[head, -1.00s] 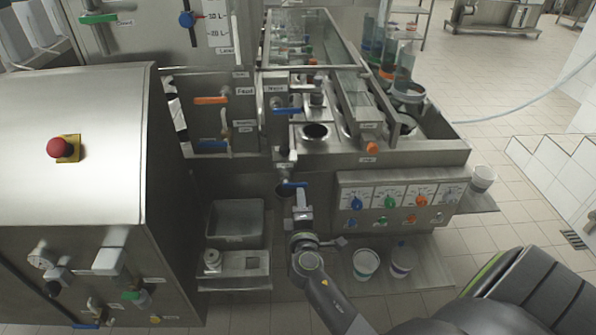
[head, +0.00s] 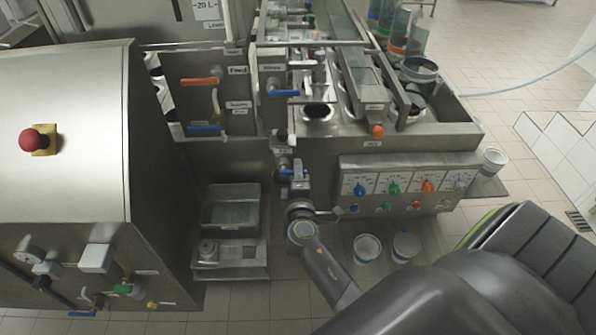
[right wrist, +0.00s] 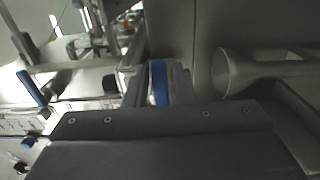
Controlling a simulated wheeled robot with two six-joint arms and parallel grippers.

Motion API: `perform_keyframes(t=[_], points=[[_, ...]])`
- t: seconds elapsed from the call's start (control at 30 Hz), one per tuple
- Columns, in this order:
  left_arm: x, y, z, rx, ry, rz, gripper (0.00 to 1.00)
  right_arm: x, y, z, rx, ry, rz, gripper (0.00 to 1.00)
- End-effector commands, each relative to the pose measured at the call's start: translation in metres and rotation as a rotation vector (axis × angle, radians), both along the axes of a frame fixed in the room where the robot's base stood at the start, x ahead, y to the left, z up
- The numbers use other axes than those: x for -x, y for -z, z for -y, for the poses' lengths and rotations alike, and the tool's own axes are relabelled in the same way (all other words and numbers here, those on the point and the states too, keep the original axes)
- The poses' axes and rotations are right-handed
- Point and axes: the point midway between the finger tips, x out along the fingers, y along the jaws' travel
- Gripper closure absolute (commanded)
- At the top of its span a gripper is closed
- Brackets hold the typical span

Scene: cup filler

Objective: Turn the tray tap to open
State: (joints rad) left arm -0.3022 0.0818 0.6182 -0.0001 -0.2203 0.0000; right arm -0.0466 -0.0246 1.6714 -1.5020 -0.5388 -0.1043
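The tap with the blue lever (head: 286,172) is low on the front of the steel machine, below a small label too blurred to read. My right gripper (head: 298,178) is at this lever, reaching up from below. In the right wrist view the blue lever (right wrist: 158,82) stands upright between the close-set fingers (right wrist: 157,90), which look shut on it. The gripper hides part of the lever and the tap body in the head view. My left gripper is not in view.
A steel tray (head: 232,207) sits left of the gripper. A knob panel (head: 405,185) is close on the right. Another blue lever (head: 284,93) and an orange lever (head: 200,81) are above. White buckets (head: 367,247) stand below right.

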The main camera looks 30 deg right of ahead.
Motion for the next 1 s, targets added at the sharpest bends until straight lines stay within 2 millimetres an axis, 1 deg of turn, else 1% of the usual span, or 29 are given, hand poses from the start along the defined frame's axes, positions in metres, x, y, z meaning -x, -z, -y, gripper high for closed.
perform_keyframes(t=[0.03, 0.1, 0.17, 0.37, 0.53, 0.67, 0.77, 1.0], points=[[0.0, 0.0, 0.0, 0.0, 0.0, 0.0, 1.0, 0.0, 0.0, 0.0, 0.0, 0.0, 0.0, 0.84], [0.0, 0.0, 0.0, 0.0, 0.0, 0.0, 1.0, 0.0, 0.0, 0.0, 0.0, 0.0, 0.0, 0.93], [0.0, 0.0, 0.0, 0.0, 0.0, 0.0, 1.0, 0.0, 0.0, 0.0, 0.0, 0.0, 0.0, 1.0], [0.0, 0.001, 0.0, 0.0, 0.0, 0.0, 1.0, 0.0, 0.001, 0.0, -0.003, 0.0, 0.002, 1.0], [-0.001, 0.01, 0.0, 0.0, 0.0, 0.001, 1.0, 0.0, 0.004, 0.0, -0.033, 0.0, 0.023, 1.0], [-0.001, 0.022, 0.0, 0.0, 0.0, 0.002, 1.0, 0.0, 0.008, 0.0, -0.087, -0.001, 0.056, 1.0], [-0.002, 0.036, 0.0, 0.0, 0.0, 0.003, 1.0, -0.001, 0.012, -0.001, -0.145, -0.001, 0.092, 1.0], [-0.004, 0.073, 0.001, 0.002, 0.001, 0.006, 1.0, -0.002, 0.021, -0.003, -0.329, -0.001, 0.205, 1.0]])
